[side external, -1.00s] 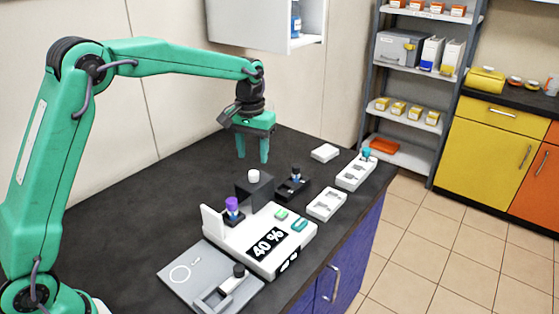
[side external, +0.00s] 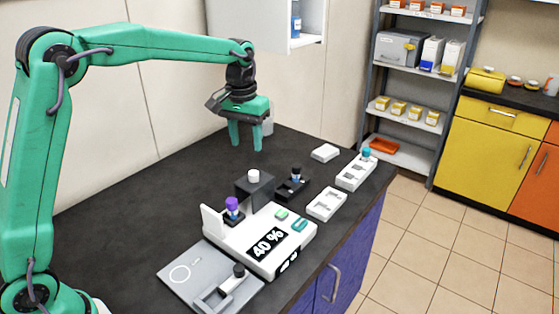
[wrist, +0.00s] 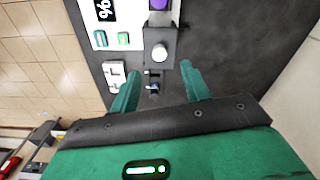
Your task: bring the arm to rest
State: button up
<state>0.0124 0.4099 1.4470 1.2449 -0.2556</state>
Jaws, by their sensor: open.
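My gripper (side external: 246,138) is green, open and empty. It hangs with its fingers pointing down above the dark bench (side external: 120,215), behind the dark block with a white cap (side external: 254,176). In the wrist view my gripper (wrist: 160,85) shows its two fingers spread apart with nothing between them. The dark block with its white round top (wrist: 159,52) lies beyond the fingertips there.
White racks (side external: 327,204) and a dark holder (side external: 293,184) stand right of the block. A grey plate (side external: 205,275) lies in front. A white wall cabinet (side external: 265,25) hangs above.

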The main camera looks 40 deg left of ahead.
jog(key=s+r+m+t, duration=0.1)
jog(key=s+r+t, duration=0.15)
jog(key=s, duration=0.75)
jog(key=s+r+m+t, duration=0.1)
jog(key=s+r, duration=0.3)
jog(key=s, duration=0.7)
jog(key=s+f+t, duration=0.1)
jog(key=s+f, duration=0.2)
jog(key=s, duration=0.4)
jog(key=shift+a+f+m+t, duration=0.3)
jog(key=shift+f+m+t, duration=0.05)
jog(key=shift+m, duration=0.05)
